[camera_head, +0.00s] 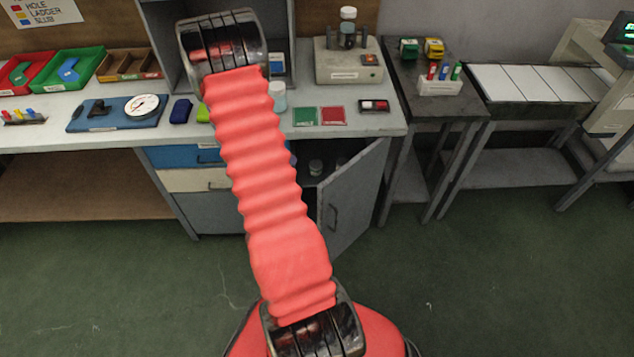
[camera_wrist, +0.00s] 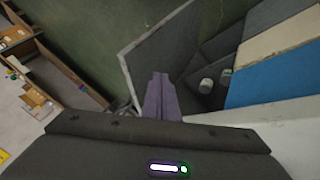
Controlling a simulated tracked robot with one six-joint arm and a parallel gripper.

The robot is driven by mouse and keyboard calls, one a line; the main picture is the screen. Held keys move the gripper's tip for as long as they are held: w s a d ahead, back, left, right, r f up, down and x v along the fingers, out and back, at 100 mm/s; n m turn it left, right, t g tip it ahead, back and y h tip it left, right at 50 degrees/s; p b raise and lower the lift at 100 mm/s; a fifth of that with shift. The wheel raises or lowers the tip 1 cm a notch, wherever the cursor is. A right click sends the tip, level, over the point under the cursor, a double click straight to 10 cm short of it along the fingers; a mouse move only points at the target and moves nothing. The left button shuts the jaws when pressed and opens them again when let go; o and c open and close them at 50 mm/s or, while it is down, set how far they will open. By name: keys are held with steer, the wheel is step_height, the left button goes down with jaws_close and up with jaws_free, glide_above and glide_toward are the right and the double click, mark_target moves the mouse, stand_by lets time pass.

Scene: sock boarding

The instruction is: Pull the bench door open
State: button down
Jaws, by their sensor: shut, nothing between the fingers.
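The bench door (camera_head: 352,195) is a grey panel under the right end of the bench, standing open and swung outward. Its dark bar handle (camera_head: 333,218) shows on its face. In the wrist view the door (camera_wrist: 150,45) appears at upper middle, with the dark cupboard interior to its right. My gripper (camera_wrist: 160,78) is shut and empty, its fingers overlapping the door's lower part in that view. I cannot tell whether they touch it. In the head view my red arm hides the gripper and part of the cupboard opening.
Jars (camera_head: 316,167) stand inside the cupboard. Left of it are a blue drawer (camera_head: 180,157) and a cream drawer (camera_head: 190,180). The benchtop (camera_head: 90,110) holds trays, a gauge and small items. A dark side table (camera_head: 430,100) stands to the right. The green floor in front is clear.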

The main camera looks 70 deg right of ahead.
steer(key=shift+s+d+f, duration=0.1)
steer(key=shift+s+f, duration=0.05)
steer(key=s+f, duration=0.8)
steer(key=s, duration=0.1)
steer(key=shift+s, duration=0.2)
stand_by(0.5)
steer(key=shift+d, duration=0.1)
